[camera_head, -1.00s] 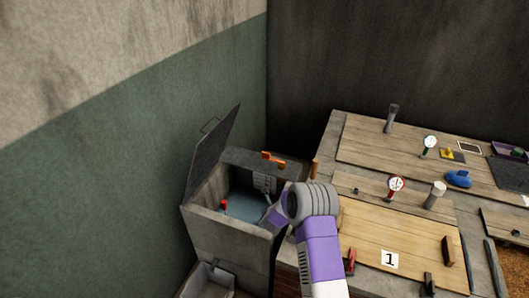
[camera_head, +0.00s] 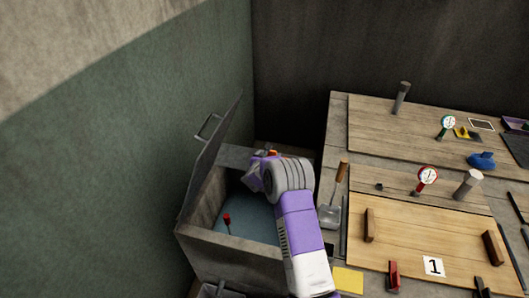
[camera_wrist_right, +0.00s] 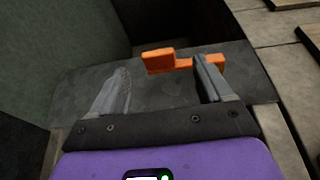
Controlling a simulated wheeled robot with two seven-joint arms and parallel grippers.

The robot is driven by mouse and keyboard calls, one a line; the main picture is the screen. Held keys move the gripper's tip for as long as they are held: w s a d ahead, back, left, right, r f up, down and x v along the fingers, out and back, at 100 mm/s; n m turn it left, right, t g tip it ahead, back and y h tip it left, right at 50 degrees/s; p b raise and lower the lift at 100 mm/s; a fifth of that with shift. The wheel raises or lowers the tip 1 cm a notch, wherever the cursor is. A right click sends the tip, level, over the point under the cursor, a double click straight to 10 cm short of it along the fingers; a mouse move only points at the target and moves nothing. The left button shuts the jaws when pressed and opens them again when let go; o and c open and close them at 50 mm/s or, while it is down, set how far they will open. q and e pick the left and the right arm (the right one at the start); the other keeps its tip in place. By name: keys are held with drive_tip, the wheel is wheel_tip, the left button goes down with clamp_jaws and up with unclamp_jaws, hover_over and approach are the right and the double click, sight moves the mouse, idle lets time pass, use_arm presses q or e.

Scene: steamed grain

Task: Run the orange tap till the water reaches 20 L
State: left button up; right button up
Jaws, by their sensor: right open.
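The grey tank (camera_head: 205,250) stands open by the green wall with its lid raised, and bluish water (camera_head: 250,215) lies inside. A small red-topped piece (camera_head: 227,218) shows in the water. The orange tap (camera_head: 272,152) is on the tank's back ledge, mostly hidden behind my right gripper (camera_head: 255,172). In the right wrist view the orange tap (camera_wrist_right: 160,60) lies just beyond the open fingers (camera_wrist_right: 160,68); the right finger overlaps part of its bar. Whether they touch, I cannot tell. The level scale is hidden, so no litre reading shows. My left gripper is not in view.
The raised lid (camera_head: 210,150) stands on the tank's left side. To the right is a bench with wooden boards (camera_head: 420,215), a red-rimmed gauge (camera_head: 427,177), a scoop (camera_head: 333,205) and a yellow pad (camera_head: 348,280). The wall closes off the left.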

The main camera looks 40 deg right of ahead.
sight(271, 151)
drive_tip(key=shift+w+f, duration=0.35)
drive_tip(key=shift+f, duration=0.15)
drive_tip(key=shift+w+d, duration=0.1)
drive_tip(key=shift+d, duration=0.05)
drive_tip(key=shift+w+d+f, duration=0.1)
drive_tip(key=shift+w+d, duration=0.05)
drive_tip(key=shift+d, duration=0.2)
drive_tip(key=shift+b+x, duration=0.55)
drive_tip(key=shift+x, duration=2.55)
